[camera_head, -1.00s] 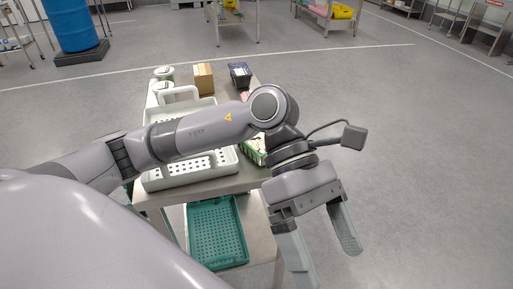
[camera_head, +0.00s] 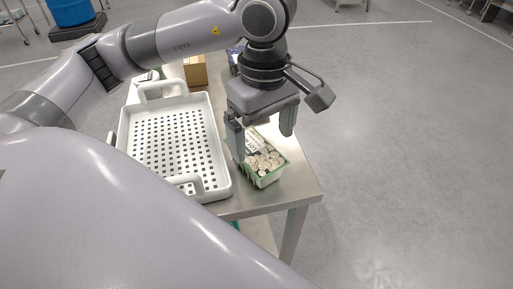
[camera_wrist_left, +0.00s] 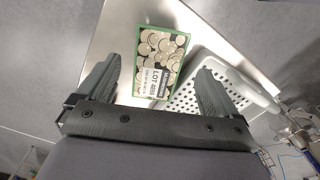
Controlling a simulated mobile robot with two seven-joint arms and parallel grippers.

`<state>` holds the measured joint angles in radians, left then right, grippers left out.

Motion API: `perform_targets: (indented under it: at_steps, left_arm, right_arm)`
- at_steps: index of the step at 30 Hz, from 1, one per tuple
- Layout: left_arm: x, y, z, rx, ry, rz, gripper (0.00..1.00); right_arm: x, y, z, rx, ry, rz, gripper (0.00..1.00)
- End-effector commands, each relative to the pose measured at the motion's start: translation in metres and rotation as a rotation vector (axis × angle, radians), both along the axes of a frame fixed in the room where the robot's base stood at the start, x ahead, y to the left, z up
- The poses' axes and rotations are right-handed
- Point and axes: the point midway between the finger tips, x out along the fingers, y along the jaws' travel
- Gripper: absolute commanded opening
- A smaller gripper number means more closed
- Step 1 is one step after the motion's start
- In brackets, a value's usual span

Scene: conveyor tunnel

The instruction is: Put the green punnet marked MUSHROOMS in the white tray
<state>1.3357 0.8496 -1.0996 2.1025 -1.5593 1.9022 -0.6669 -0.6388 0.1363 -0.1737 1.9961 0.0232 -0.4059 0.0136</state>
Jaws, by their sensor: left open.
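The green punnet (camera_head: 266,168) of pale mushrooms stands on the steel table, just right of the white tray. In the left wrist view the punnet (camera_wrist_left: 172,50) shows a label with "LOT" on it, between and beyond the fingers. My left gripper (camera_head: 262,138) is open, with its fingers pointing down above the punnet's far part, and it hides some of it. Whether a finger touches the punnet I cannot tell. The white tray (camera_head: 226,180) is empty, with a perforated floor and raised handles; it also shows in the left wrist view (camera_wrist_left: 240,72). My right gripper is not in view.
The steel table (camera_head: 296,186) ends close to the right of the punnet. A brown box (camera_head: 195,71) stands behind the tray, and a dark item is partly hidden behind my arm. Grey floor lies open to the right.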

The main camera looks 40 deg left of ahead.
Motion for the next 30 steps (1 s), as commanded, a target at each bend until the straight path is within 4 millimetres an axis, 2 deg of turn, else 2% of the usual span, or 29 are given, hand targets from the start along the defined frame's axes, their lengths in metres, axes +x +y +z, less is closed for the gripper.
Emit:
perform_targets:
  at_steps: [12,16,22,27,30]
  left_arm:
    - [0.002,0.001,-0.056,0.000,0.003,0.001,0.94]
    - [0.002,0.001,-0.064,-0.002,0.002,0.001,0.94]
    - [0.002,0.001,-0.064,-0.002,0.001,0.001,0.94]
    - [0.002,0.001,-0.064,-0.002,0.001,0.001,0.41]
    - [0.002,0.001,-0.064,-0.002,0.000,0.001,0.36]
  right_arm:
    - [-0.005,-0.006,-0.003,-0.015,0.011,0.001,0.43]
    - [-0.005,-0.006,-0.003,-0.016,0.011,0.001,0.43]
    - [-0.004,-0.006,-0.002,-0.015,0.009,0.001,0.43]
    - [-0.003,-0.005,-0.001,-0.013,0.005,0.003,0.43]
    - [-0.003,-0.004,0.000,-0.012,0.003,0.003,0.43]
